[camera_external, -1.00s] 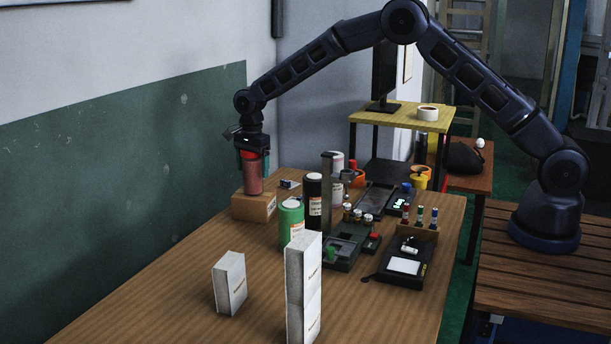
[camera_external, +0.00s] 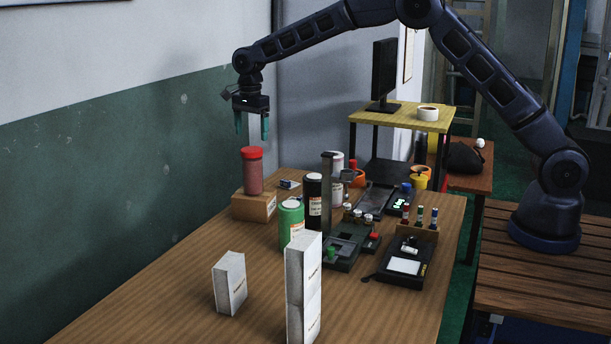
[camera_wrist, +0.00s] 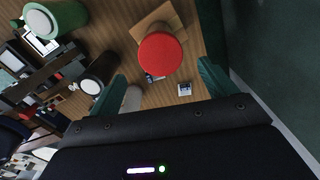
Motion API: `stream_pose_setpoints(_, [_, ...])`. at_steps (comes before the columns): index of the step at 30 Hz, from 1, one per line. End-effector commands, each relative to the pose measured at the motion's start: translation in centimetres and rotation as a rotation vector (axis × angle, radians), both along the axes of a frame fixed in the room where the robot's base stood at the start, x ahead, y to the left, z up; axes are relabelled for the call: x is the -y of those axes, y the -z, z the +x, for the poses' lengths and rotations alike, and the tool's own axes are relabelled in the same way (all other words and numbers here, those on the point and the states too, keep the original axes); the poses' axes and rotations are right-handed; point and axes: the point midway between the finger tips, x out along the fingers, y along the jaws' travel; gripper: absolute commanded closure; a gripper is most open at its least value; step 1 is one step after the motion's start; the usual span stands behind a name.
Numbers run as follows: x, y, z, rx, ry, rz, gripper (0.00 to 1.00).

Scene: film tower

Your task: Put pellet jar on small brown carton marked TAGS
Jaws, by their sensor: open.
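The pellet jar (camera_external: 252,172), reddish with a red lid, stands upright on the small brown carton (camera_external: 250,207) at the far left of the table, near the wall. In the wrist view the jar's red lid (camera_wrist: 160,54) covers part of the carton (camera_wrist: 143,24). My gripper (camera_external: 252,132) is open and empty above the jar, with its teal fingers pointing down and clear of the lid. The carton's marking is too small to read.
A green jar (camera_external: 291,222) and a dark bottle (camera_external: 313,200) stand to the right of the carton. White boxes (camera_external: 229,283) stand at the front. Black trays and small bottles fill the table's right side. The left front of the table is clear.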

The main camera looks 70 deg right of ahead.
Motion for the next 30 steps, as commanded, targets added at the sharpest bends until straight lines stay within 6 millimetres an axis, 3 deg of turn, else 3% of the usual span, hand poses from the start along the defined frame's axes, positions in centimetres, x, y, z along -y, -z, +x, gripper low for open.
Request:
stream_pose_setpoints(5, [0.3,-1.7,-0.8,0.006,-0.024,0.001,0.16])
stream_pose_setpoints(11, [1.2,-6.8,-4.5,0.039,-0.149,0.008,0.16])
stream_pose_setpoints(21, [2.9,-15.0,-13.6,0.103,-0.424,0.002,0.16])
stream_pose_setpoints(30, [3.9,-20.2,-22.8,0.158,-0.670,-0.023,0.16])
